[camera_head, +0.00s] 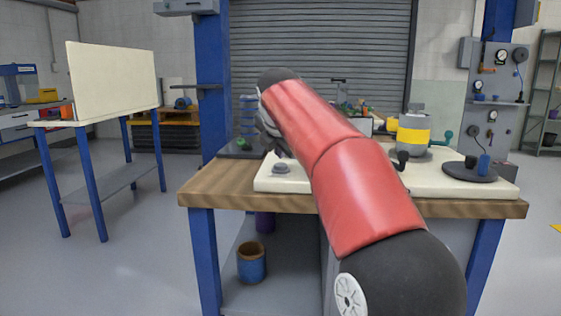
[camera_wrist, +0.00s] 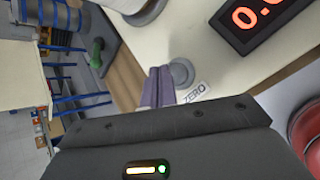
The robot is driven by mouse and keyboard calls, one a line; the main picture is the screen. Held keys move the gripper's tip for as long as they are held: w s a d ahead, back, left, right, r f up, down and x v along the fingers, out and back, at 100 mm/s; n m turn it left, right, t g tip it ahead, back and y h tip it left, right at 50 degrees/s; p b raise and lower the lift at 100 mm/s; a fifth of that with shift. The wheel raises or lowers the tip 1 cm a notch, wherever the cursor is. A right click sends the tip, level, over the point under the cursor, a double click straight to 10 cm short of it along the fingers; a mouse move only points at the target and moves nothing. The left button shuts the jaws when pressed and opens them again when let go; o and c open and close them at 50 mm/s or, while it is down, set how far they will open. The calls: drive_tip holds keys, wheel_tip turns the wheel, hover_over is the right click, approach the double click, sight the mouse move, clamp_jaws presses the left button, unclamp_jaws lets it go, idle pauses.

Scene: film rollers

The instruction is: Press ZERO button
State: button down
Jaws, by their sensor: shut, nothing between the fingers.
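The ZERO button is a round grey knob (camera_wrist: 182,73) on the white board, beside a small label reading ZERO (camera_wrist: 194,92) in the wrist view. In the head view a grey round button (camera_head: 281,169) shows at the left front of the white board (camera_head: 300,184). My gripper (camera_wrist: 160,72) is shut and empty, its fingertips just left of the button in the wrist view. I cannot tell whether they touch it. In the head view my red arm hides most of the gripper and the middle of the board.
A display with red digits (camera_wrist: 252,17) stands on the board near the button. A grey and yellow device (camera_head: 413,134) and a dark round base (camera_head: 467,172) stand at the right. A green-handled item (camera_wrist: 97,53) lies beyond the board's edge. The wooden tabletop (camera_head: 220,187) is clear at the left front.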

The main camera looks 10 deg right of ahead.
sight(280, 166)
drive_tip(key=shift+r, duration=0.1)
wheel_tip(280, 166, up, 5)
drive_tip(key=p, duration=0.5)
drive_tip(key=shift+p, duration=0.4)
drive_tip(key=s+f+m+g, duration=0.1)
drive_tip(key=s+f+m, duration=0.7)
drive_tip(key=s, duration=0.4)
drive_tip(key=s+f+m+g+y, duration=0.1)
drive_tip(key=s+f+m, duration=0.7)
drive_tip(key=s, duration=0.4)
drive_tip(key=s+f+m+g+y, duration=0.1)
drive_tip(key=s+f+m, duration=0.7)
drive_tip(key=s, duration=0.4)
drive_tip(key=shift+s+d+f+m, duration=0.2)
drive_tip(key=shift+s+f+m, duration=0.15)
drive_tip(key=shift+f, duration=0.2)
